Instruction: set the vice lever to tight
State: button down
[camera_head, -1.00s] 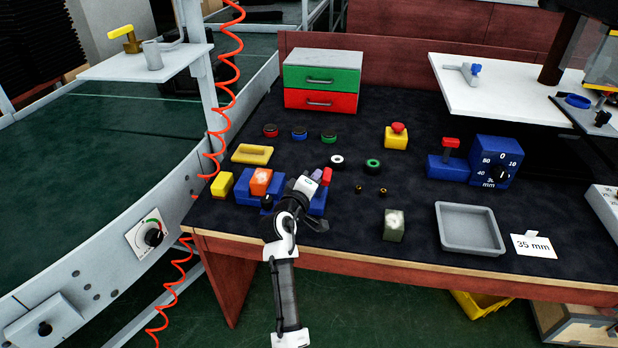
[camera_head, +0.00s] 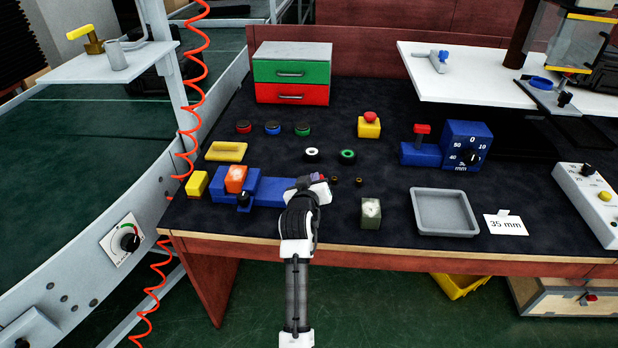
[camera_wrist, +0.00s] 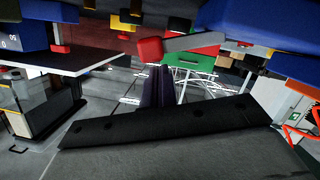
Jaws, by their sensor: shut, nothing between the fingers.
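The blue vice (camera_head: 272,193) lies near the bench's front edge, with an orange block (camera_head: 236,179) between its jaws and a black knob on its front. My gripper (camera_head: 318,179) is over the vice's right end and hides most of the lever there. In the wrist view, which looks upside down, the lever's red tip (camera_wrist: 150,48) and grey bar (camera_wrist: 190,42) show beside a blue body. My gripper's dark fingers (camera_wrist: 165,86) are shut and empty. They appear apart from the lever, though the exact gap is hard to tell.
A yellow block (camera_head: 197,184) stands left of the vice. A grey-green block (camera_head: 371,212) and a grey tray (camera_head: 443,231) lie to the right. A blue millimetre dial (camera_head: 467,147) stands behind the tray. Buttons and rings lie behind the vice.

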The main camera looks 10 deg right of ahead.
jog(key=shift+d+f+m, duration=0.2)
jog(key=shift+m, duration=0.1)
jog(key=shift+s, duration=0.1)
dwell(0.6)
